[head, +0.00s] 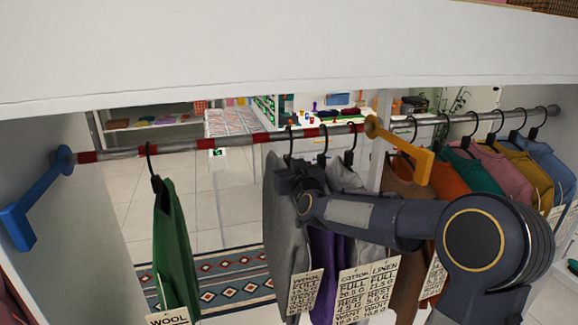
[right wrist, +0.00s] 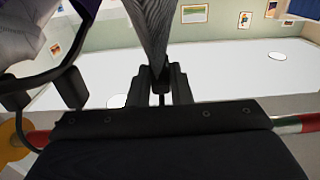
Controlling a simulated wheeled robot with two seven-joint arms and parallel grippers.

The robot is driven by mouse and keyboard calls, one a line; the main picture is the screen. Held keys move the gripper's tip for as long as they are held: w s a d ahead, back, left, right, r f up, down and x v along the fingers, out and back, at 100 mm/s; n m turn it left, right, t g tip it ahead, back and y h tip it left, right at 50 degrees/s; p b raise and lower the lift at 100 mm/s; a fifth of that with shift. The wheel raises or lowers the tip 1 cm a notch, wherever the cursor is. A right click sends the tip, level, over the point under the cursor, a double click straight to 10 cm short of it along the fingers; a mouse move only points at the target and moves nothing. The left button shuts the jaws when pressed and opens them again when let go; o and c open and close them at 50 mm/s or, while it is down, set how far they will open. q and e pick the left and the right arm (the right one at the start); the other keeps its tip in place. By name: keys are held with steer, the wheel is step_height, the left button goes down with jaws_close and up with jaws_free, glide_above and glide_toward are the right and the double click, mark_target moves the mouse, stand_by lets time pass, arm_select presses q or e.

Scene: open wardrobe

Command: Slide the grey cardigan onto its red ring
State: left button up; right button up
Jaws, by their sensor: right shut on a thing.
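The grey cardigan (head: 281,225) hangs by a dark hook from the rail (head: 178,150), in the middle of the head view. Its hook is on the rail between two red rings, one to its left (head: 260,138) and one to its right (head: 309,132). Other red rings (head: 205,143) band the rail further left. My right gripper (head: 297,182) reaches in from the right and is shut on the cardigan near its top. In the right wrist view grey cloth (right wrist: 150,30) runs into the closed fingers (right wrist: 162,85). My left gripper is out of view.
A green garment (head: 176,240) hangs alone at left, with bare rail between it and the cardigan. Purple (head: 327,255) and grey (head: 343,178) garments hang close at right, partly behind my arm. A blue bracket (head: 35,205) and a yellow bracket (head: 411,155) stick out from the rail.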

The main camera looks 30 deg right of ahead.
steer(key=shift+r, duration=0.1)
steer(key=shift+c, duration=0.4)
steer(key=shift+w+a+p, duration=0.1)
steer(key=shift+a+p, duration=0.2)
steer(key=shift+a, duration=0.05)
steer(key=w+a+p, duration=0.4)
steer(key=a, duration=1.4)
steer(key=shift+w+p, duration=0.15)
steer(key=shift+p, duration=0.2)
steer(key=o, duration=0.4)
steer(key=shift+a, duration=0.2)
steer(key=o, duration=0.5)
steer(key=shift+d+f, duration=0.1)
steer(key=shift+f, duration=0.15)
steer(key=b+v, duration=0.2)
steer(key=v, duration=0.5)
steer(key=shift+s+r+b, duration=0.15)
steer(key=shift+s+b, duration=0.15)
steer(key=shift+s, duration=0.05)
